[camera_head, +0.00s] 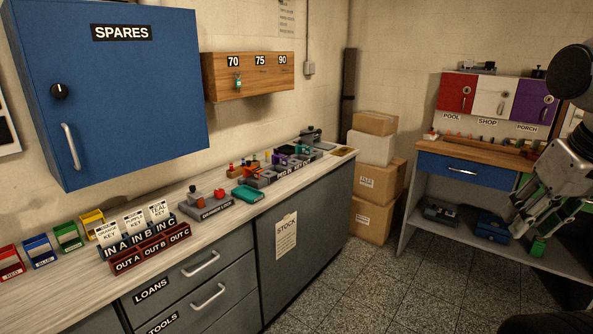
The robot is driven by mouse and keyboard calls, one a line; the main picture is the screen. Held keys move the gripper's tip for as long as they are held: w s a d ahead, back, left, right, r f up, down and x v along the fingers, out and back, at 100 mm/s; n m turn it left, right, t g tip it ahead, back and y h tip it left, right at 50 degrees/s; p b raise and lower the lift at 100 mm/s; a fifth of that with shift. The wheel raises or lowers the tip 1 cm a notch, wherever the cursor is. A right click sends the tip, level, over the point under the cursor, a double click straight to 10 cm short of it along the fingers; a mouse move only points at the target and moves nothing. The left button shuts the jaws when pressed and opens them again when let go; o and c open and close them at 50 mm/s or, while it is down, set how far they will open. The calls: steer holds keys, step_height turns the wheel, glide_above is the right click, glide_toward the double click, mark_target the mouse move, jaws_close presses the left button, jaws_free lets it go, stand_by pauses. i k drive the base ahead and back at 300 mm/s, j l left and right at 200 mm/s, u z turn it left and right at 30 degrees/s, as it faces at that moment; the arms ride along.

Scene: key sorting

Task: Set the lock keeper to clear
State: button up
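A low dark grey block (212,207) with a label that seems to read "DRAWER LOCK" stands on the counter, with a red knob (220,194) and a grey knob on top. No part is clearly marked as a keeper or "clear", and its setting is too small to read. My gripper (522,222) is at the right edge, pointing down and left in front of the shelf unit, far from the block. Green patches show beside it; I cannot tell whether they are on the gripper or behind it. Whether the fingers are open or shut is unclear.
Cardboard boxes (380,183) stand in the corner. The floor (375,285) between counter and shelf unit is clear.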

mark_target(191, 195)
steer(key=i+u, duration=0.2)
steer(key=i, duration=0.3)
steer(key=i+l+u, duration=0.2)
steer(key=i, duration=0.25)
steer(key=i+l+u, duration=0.2)
steer(key=i, duration=0.3)
steer(key=i+l+u, duration=0.2)
steer(key=i, duration=0.25)
steer(key=l, duration=0.15)
